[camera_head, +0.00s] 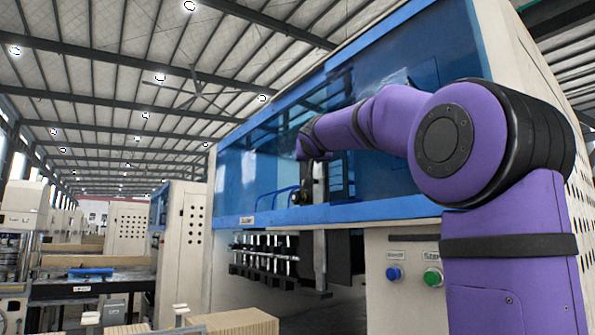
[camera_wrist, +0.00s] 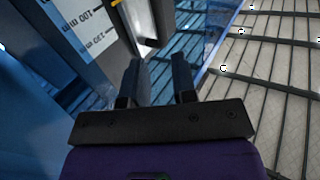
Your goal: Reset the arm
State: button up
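My purple arm reaches from the right side of the head view across the front of a large machine (camera_head: 405,215) with blue glazing and a cream body. My gripper (camera_head: 309,190) hangs at the arm's far end, in front of the blue window, small and dark there. In the wrist view my gripper (camera_wrist: 157,80) shows two dark fingers standing apart, with nothing between them. A blue button (camera_head: 393,273) and a green button (camera_head: 432,278) sit on the machine's panel below my arm.
Below the window is an open bay with a row of metal parts (camera_head: 265,255). Stacked cardboard (camera_head: 235,322) lies at the bottom. A bench with a blue item (camera_head: 90,271) stands at left, beside another cream cabinet (camera_head: 185,240). The upper left is open space under the roof.

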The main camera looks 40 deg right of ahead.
jog(key=s+a+f+n+g+y, duration=0.2)
jog(key=s+a+f, duration=0.6)
jog(key=f, duration=0.7)
jog(key=s+a+f+n+g+y, duration=0.3)
jog(key=s+a+f, duration=0.6)
jog(key=s+f, duration=0.3)
jog(key=s+a+f+n+g+y, duration=0.2)
jog(key=s+a+f, duration=0.7)
jog(key=f, duration=0.9)
jog(key=s+g+y, duration=0.1)
jog(key=g+y, duration=0.1)
jog(key=y, duration=0.1)
jog(key=shift+s+a+f+y, duration=0.15)
jog(key=shift+a+f+y, duration=0.05)
jog(key=shift+y, duration=0.2)
